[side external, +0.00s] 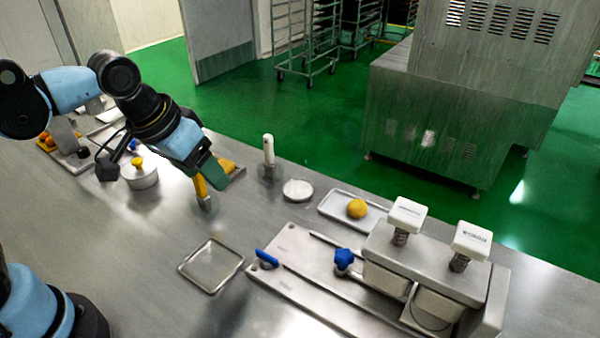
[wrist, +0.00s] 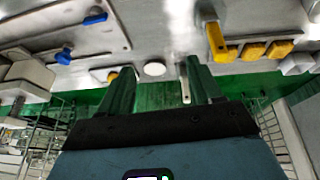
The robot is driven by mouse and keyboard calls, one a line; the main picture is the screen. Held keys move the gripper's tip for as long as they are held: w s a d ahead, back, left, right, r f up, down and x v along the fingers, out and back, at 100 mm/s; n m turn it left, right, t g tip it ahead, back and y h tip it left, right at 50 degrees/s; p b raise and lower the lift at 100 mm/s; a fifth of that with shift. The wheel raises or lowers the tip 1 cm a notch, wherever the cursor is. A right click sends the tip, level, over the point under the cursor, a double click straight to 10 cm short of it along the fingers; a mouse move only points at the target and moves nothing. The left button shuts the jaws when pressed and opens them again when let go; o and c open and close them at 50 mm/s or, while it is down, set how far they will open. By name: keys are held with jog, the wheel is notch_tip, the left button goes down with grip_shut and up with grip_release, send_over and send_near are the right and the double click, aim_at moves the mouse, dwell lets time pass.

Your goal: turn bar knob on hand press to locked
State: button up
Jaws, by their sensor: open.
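The hand press (side external: 435,268) is a grey metal unit with two white-topped plungers at the right of the bench. A blue bar knob (side external: 266,258) sits near the left end of its flat base plate (side external: 300,272); a blue star knob (side external: 345,259) sits closer to the press body. In the wrist view the bar knob (wrist: 95,19) is at the upper left and the star knob (wrist: 64,56) below it. My gripper (side external: 210,178) has green fingers and is raised over the bench, left of the press and away from the knobs. In the wrist view my gripper (wrist: 160,68) is open and empty.
A shallow metal tray (side external: 211,265) lies left of the base plate. A yellow-handled tool (side external: 200,187) stands close to my gripper. Behind are a white-handled tool (side external: 268,149), a round white dish (side external: 298,190) and a tray with a yellow ball (side external: 357,208).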

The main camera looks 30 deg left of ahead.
aim_at(266, 254)
jog(key=shift+o, duration=0.9)
jog(key=d+g, duration=0.4)
jog(key=d, duration=0.7)
jog(key=shift+w+d+f+g+y, duration=0.2)
jog(key=shift+d+g+y, duration=0.1)
jog(key=shift+d+y, duration=0.1)
jog(key=shift+f, duration=6)
jog(key=shift+c, duration=0.2)
jog(key=c, duration=1)
